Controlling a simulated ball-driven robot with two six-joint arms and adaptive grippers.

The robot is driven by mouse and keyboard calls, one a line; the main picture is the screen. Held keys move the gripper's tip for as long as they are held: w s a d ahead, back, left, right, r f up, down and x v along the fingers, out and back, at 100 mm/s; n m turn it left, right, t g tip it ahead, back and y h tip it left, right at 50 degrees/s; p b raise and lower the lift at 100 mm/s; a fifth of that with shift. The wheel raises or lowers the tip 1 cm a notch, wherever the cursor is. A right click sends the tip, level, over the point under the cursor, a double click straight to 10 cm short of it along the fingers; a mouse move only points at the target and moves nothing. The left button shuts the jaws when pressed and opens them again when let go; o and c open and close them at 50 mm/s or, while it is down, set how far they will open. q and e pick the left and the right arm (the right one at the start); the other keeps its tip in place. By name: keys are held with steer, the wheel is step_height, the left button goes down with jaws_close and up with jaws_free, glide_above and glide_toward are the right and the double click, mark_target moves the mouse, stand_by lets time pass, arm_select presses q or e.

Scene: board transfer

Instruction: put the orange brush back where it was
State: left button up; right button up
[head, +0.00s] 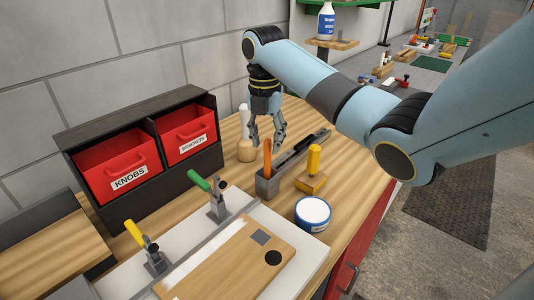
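An orange handle (267,158), which looks like the orange brush, stands upright at the near end of a long grey tray (267,188) on the wooden bench. Its lower end is hidden by the tray wall. My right gripper (267,143) points down just above and behind the orange handle. Its fingers are apart and I see nothing between them. From this angle I cannot tell whether a finger touches the handle. My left gripper is not in view.
A yellow-handled wooden block (311,181) and a blue-white tin (313,213) stand right of the tray. A pale wooden object (247,151) is left of the gripper. Red bins (118,166), a green-handled clamp (217,203) and a wooden board (225,262) lie left and in front.

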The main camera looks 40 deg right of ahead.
step_height(320, 180, up, 6)
steer(key=shift+f, duration=0.1)
steer(key=shift+w+r+p, duration=0.1)
steer(key=shift+r+p, duration=0.35)
steer(key=shift+r, duration=0.55)
steer(key=shift+f, duration=0.15)
